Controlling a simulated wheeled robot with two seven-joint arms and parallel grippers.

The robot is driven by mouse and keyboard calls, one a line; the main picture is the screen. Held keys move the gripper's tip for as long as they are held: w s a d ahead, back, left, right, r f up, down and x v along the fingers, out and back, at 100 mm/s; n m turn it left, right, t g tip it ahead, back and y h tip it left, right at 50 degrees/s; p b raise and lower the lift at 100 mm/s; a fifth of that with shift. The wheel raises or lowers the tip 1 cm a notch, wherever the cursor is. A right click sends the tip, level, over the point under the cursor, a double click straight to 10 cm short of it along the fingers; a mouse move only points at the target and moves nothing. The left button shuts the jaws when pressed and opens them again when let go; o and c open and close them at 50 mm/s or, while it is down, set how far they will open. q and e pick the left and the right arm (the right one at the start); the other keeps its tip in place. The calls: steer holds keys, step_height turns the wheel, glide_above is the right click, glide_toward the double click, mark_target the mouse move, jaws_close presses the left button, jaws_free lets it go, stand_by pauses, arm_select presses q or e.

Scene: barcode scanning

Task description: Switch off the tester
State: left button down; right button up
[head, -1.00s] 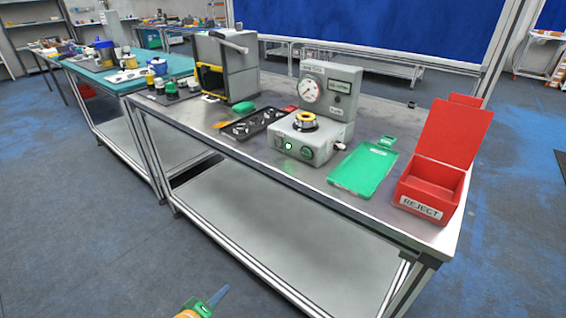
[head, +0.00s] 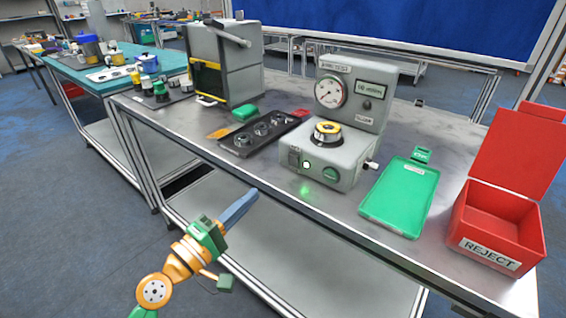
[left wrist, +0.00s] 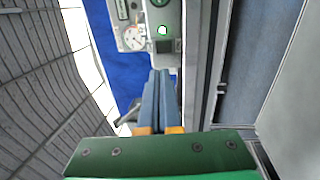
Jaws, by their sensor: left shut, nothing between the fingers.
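The tester (head: 332,158) is a grey unit on the metal bench, with a round gauge (head: 331,92) and a small display on its upright back. A yellow-ringed part (head: 327,131) sits on its top. Its front has a dark switch (head: 293,157), a lit whitish-green lamp (head: 306,165) and a green button (head: 330,174). My left gripper (head: 250,197) is shut and empty, in front of the bench and left of the tester, apart from it. In the left wrist view the shut fingers (left wrist: 160,90) point towards the tester front, where the green lamp (left wrist: 162,31) glows. My right gripper is not in view.
A green tray (head: 400,195) and an open red REJECT box (head: 495,235) are right of the tester. A black tray with round parts (head: 262,134) and a grey box machine (head: 225,65) are to its left. The bench's front edge (head: 270,198) lies between gripper and tester.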

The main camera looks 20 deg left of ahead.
mark_target(292, 158)
arm_select(q)
steer(key=p+x, duration=0.2)
steer(key=x, duration=0.8)
steer(key=shift+w+r, duration=0.15)
steer(key=shift+w, duration=0.1)
steer(key=shift+w+d, duration=0.3)
steer(key=shift+w, duration=0.3)
